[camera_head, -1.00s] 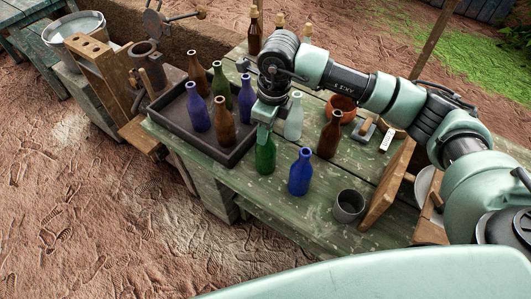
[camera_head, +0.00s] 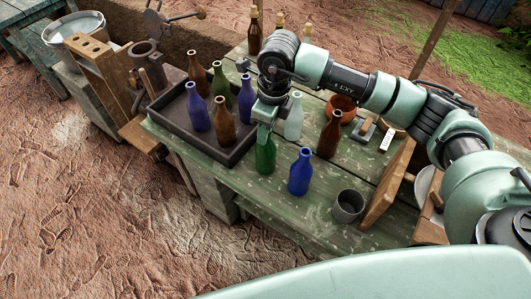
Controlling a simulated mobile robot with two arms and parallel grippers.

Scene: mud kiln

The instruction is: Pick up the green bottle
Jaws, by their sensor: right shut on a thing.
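The green bottle (camera_head: 265,156) stands upright on the green wooden table (camera_head: 222,181), just right of the dark tray (camera_head: 203,149). My right gripper (camera_head: 264,132) comes down from above and is shut on its neck. The neck is mostly hidden by the gripper. My left gripper is out of view.
The tray also holds several brown and blue bottles. A blue bottle (camera_head: 300,172), a brown bottle (camera_head: 329,135) and a pale bottle (camera_head: 294,118) stand close to the right. A grey cup (camera_head: 348,206) is near the front edge.

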